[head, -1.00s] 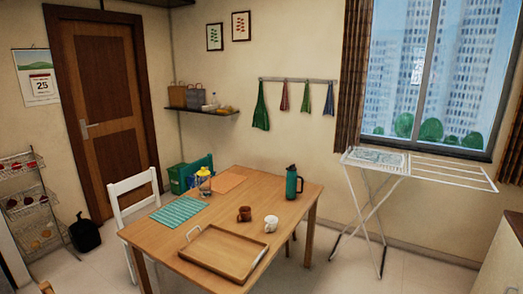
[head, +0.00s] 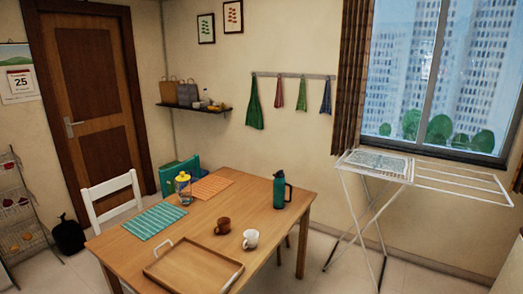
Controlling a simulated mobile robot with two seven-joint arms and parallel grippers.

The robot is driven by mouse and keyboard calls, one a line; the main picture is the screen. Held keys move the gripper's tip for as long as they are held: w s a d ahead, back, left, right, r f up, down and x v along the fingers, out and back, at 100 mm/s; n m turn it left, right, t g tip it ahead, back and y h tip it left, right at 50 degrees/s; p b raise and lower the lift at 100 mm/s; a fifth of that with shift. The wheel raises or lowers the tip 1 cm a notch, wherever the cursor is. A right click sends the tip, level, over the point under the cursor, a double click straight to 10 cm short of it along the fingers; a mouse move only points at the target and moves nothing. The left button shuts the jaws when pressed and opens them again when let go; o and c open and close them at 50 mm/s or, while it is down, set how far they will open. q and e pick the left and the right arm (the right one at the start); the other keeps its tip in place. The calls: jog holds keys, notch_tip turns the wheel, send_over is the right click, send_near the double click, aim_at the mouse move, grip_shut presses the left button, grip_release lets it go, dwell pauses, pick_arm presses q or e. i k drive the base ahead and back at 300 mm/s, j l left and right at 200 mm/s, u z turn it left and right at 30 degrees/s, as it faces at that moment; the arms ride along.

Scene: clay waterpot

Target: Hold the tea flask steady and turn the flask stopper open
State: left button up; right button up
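The tea flask (head: 279,192) is teal with a dark handle on its right side. It stands upright on the right part of the wooden table (head: 215,210). Its dark stopper (head: 280,174) sits on top; the view is too small to tell how it is turned. Neither of my grippers is in the head view. Nothing touches the flask.
A brown mug (head: 222,226), a white mug (head: 250,239) and a wooden tray (head: 192,268) are on the table's near side. A drying rack (head: 378,166) stands to the right.

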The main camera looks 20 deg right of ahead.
aim_at(279, 174)
jog(key=i+l+u, duration=0.15)
jog(key=l, duration=0.15)
jog(key=i+l+u, duration=0.15)
jog(key=l, duration=0.2)
jog(key=i+l+u, duration=0.2)
jog(key=l, duration=0.15)
jog(key=i+l, duration=0.15)
jog(key=l, duration=0.35)
jog(key=i+l+u, duration=0.15)
jog(key=l, duration=0.9)
jog(key=i+l+u, duration=0.1)
jog(key=l, duration=0.45)
jog(key=i, duration=0.05)
